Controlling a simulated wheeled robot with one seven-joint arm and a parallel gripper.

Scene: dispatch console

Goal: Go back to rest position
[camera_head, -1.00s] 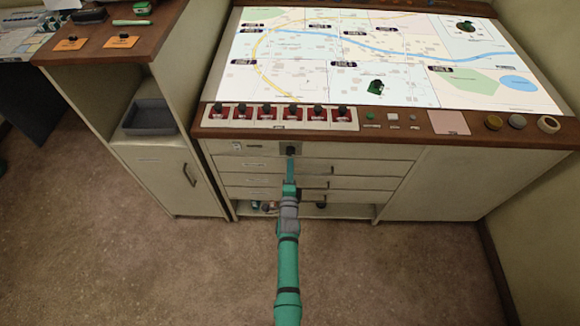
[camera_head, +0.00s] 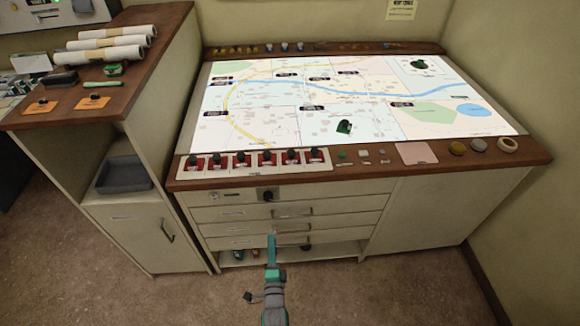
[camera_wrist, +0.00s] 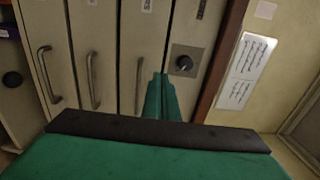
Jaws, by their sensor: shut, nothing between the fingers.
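My gripper (camera_head: 271,243) is shut and empty in front of the console's drawers (camera_head: 290,226), at the bottom middle of the head view. My gripper looks apart from the drawers and knob, though the exact gap cannot be told.
The console top holds a lit map (camera_head: 300,132), a row of red switches (camera_head: 240,161) and a wooden rim. A side cabinet (camera_head: 150,232) with a grey tray (camera_head: 124,174) stands at the left. The floor in front is clear.

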